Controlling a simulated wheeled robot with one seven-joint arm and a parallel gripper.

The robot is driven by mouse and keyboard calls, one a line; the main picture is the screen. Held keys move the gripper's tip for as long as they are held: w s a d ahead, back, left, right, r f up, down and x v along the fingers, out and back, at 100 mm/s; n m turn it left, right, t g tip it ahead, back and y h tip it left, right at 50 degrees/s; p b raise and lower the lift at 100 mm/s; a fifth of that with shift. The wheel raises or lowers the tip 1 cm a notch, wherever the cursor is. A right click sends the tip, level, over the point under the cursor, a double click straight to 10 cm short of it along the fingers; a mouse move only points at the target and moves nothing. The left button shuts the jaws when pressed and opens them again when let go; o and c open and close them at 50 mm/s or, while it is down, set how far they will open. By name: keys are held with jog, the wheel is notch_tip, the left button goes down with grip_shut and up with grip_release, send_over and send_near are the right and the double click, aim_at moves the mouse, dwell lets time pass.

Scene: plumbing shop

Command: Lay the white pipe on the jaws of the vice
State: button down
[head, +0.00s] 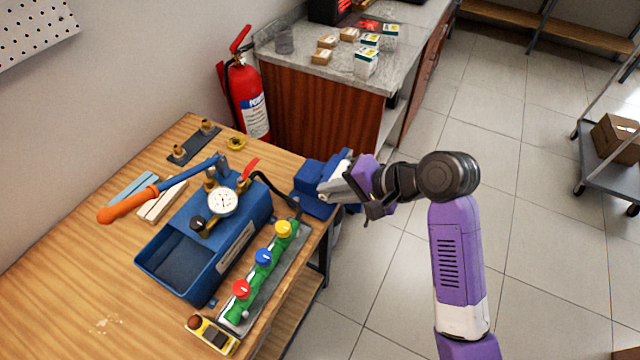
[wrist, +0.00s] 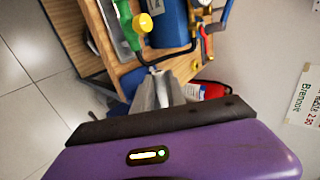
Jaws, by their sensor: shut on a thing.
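The blue vice (head: 312,183) is fixed at the right corner of the wooden bench. My gripper (head: 337,188) is at the vice's right side, over its jaws, with its fingers pointing down and left. It is shut on the white pipe, which is mostly hidden and hard to tell from the pale grey fingers. In the wrist view the gripper's fingers (wrist: 158,88) are close together at the bench edge, with blue parts of the vice beside them. I cannot tell whether the pipe touches the jaws.
A blue test pump (head: 215,235) with a gauge and an orange-handled lever stands on the bench (head: 75,275). A green manifold (head: 262,275) with coloured knobs lies along the right edge. A red fire extinguisher (head: 248,95) stands behind. Open floor lies to the right.

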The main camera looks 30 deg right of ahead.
jog(key=shift+f+b, duration=1.55)
jog(key=shift+f, duration=0.5)
jog(key=c, duration=1.3)
grip_release()
jog(key=shift+v, duration=3.95)
